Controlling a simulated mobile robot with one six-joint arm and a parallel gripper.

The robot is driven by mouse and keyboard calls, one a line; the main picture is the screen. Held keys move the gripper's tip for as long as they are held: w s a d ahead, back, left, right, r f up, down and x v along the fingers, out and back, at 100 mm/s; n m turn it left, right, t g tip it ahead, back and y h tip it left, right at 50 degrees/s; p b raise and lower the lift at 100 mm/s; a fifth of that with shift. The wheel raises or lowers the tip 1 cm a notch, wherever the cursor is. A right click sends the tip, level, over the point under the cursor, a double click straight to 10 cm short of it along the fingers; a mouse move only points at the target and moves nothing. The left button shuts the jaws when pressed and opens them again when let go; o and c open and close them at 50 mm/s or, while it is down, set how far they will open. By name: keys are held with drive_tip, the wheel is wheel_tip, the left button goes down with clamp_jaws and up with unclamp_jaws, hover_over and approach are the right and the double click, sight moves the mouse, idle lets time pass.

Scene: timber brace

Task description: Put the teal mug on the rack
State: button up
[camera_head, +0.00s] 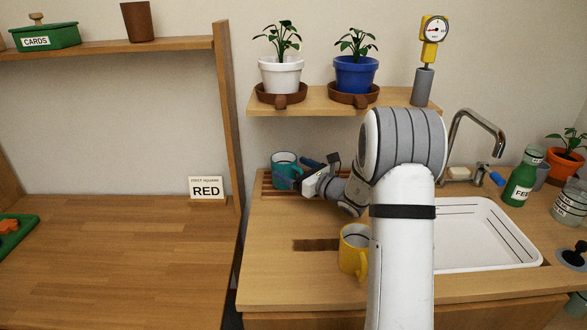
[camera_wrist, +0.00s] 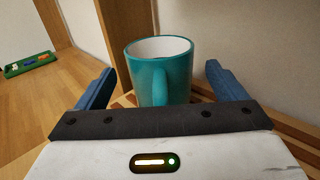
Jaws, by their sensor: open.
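The teal mug (camera_head: 284,168) stands upright on the slatted wooden rack (camera_head: 267,184) at the back left of the sink counter. In the wrist view the teal mug (camera_wrist: 170,72) is just ahead of my gripper, its handle towards me and its white inside showing. My gripper (camera_head: 300,172) is at the right side of the mug in the head view. In the wrist view my gripper's blue fingers (camera_wrist: 160,84) are spread wide, one on each side of the mug, with gaps between. Part of the rack is hidden behind my arm.
A yellow mug (camera_head: 353,250) stands on the counter beside my arm, near a dark strip (camera_head: 316,245). The white sink (camera_head: 485,235) is at the right. A shelf (camera_head: 310,101) with two potted plants hangs above. A wooden upright (camera_head: 226,115) stands left of the rack.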

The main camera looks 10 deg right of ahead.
drive_tip(key=v, duration=1)
drive_tip(key=shift+s+d, duration=0.25)
drive_tip(key=shift+s, duration=0.1)
